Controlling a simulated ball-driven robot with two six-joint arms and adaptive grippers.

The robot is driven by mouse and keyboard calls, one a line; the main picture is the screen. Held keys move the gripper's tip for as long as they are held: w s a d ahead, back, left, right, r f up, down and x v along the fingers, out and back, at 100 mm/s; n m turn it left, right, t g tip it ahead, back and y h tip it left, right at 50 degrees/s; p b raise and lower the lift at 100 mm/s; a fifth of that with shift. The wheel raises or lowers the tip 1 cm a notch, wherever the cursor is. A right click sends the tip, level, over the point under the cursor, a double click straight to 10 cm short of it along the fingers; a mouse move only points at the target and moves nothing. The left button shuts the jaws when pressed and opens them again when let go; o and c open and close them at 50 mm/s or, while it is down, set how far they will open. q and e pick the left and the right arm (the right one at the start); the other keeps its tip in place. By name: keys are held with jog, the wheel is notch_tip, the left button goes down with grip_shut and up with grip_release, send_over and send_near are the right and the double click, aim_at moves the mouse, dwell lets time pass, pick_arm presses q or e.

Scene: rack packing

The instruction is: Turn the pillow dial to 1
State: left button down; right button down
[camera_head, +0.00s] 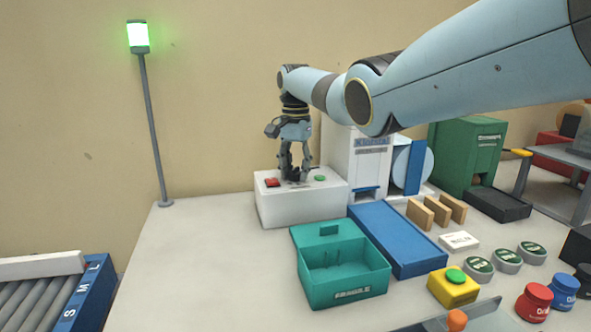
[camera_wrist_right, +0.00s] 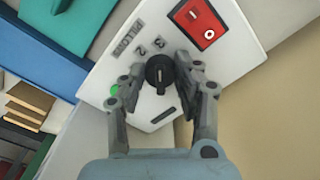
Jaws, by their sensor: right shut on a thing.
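The pillow dial (camera_wrist_right: 158,72) is a round black knob on the white control box (camera_head: 300,207). In the right wrist view it sits between my right gripper's fingers, with numerals printed beside it and the word "PILLOWS" nearby. My right gripper (camera_head: 293,178) points down over the box, and in the wrist view its fingers (camera_wrist_right: 160,92) are closed around the dial. A pale mark shows on the knob; I cannot tell which number it points to. My left gripper is not in view.
A red rocker switch (camera_wrist_right: 200,20) and a green button (camera_head: 320,178) are on the same box. The white machine (camera_head: 352,160), blue conveyor (camera_head: 400,240) and teal box (camera_head: 312,290) stand close by. A green-lit lamp post (camera_head: 152,130) stands left.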

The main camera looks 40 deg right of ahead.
jog(key=n+p, duration=0.1)
jog(key=n, duration=0.2)
jog(key=shift+r, duration=0.1)
jog(key=n+p, duration=0.1)
jog(key=n, duration=0.3)
jog(key=n+p, duration=0.1)
jog(key=n, duration=0.9)
jog(key=shift+n, duration=0.3)
dwell(0.3)
jog(key=c, duration=0.9)
grip_release()
jog(key=shift+c, duration=0.2)
